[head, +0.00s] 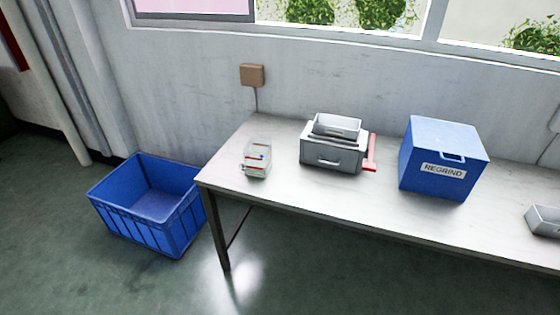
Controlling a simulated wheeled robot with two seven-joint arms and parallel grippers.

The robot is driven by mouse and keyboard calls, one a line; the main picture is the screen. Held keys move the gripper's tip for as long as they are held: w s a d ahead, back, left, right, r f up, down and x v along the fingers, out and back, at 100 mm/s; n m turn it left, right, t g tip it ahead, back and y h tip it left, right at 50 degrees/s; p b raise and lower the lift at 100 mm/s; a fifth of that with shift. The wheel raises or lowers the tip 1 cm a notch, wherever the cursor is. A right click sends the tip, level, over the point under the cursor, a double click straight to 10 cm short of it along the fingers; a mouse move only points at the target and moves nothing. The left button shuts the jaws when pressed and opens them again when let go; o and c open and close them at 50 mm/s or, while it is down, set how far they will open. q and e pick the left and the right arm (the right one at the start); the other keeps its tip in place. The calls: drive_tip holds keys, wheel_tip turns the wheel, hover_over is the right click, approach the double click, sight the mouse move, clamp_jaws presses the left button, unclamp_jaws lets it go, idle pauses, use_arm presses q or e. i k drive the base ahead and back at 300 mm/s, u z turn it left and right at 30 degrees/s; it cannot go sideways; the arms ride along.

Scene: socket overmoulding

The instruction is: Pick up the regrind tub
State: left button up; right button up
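The regrind tub (430,182) is a blue box with a white label reading REGRIND on its front. It stands upright on the light table, right of the middle in the head view. Neither of my grippers shows in the head view.
A grey machine (331,154) with a red side part stands left of the tub. A small white block (257,160) sits near the table's (310,190) left end. A grey tray (543,220) is at the right edge. An empty blue crate (150,230) stands on the floor.

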sight(258, 159)
drive_tip(key=z, duration=0.9)
drive_tip(key=i, duration=1.55)
drive_tip(key=u, duration=0.55)
